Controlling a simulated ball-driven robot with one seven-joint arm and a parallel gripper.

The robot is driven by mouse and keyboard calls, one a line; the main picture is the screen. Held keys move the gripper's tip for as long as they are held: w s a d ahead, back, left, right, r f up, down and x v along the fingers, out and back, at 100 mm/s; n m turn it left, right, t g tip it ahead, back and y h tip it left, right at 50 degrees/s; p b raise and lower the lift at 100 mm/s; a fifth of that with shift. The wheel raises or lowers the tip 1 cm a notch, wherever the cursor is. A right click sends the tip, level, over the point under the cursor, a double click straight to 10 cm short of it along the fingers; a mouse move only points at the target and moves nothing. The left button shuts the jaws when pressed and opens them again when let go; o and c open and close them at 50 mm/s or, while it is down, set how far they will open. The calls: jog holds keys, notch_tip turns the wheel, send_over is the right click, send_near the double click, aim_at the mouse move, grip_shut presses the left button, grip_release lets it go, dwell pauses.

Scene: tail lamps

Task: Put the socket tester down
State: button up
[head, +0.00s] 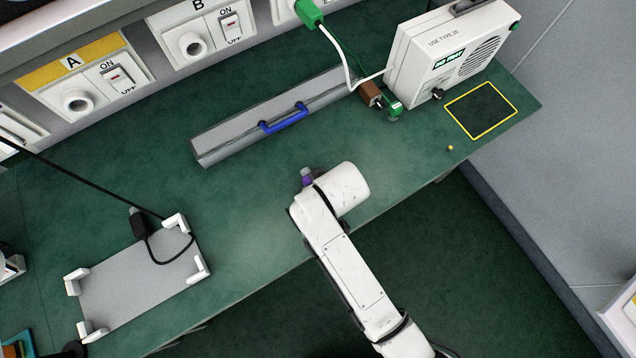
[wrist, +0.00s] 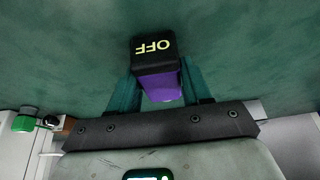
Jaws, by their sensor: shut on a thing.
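The object in my jaws, which I take to be the socket tester (wrist: 160,75), has a purple body and a black end marked OFF. My gripper (wrist: 162,92) is shut on it, with one teal finger on each side. In the head view, a small purple part of the tester (head: 307,181) shows beside my white wrist, over the green bench (head: 260,205). My wrist hides most of the gripper there. I cannot tell whether the tester touches the bench.
A yellow-outlined dark square (head: 482,110) lies at the bench's right end, near a white speaker box (head: 450,55). A grey bar with a blue handle (head: 284,119) lies behind my gripper. A grey plate with white corners (head: 140,285) is at left. Socket panels line the back.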

jog(key=o, duration=1.3)
jog(key=v, duration=1.2)
jog(key=shift+r, duration=0.15)
jog(key=s+d+f+m+g+h, duration=0.1)
jog(key=s+d+m, duration=0.1)
jog(key=d, duration=0.6)
jog(key=s+d+f+m+h, duration=0.1)
jog(key=s+d+f+m, duration=0.15)
jog(key=d, duration=0.55)
jog(key=s+d+m, duration=0.1)
jog(key=s+d, duration=0.2)
jog(key=s, duration=0.1)
jog(key=s+d+m+g, duration=0.1)
jog(key=s+d, duration=0.2)
jog(key=s+d+m, duration=0.1)
jog(key=s+d, duration=0.3)
jog(key=shift+s+g+h, duration=0.3)
jog(key=shift+g+h, duration=0.1)
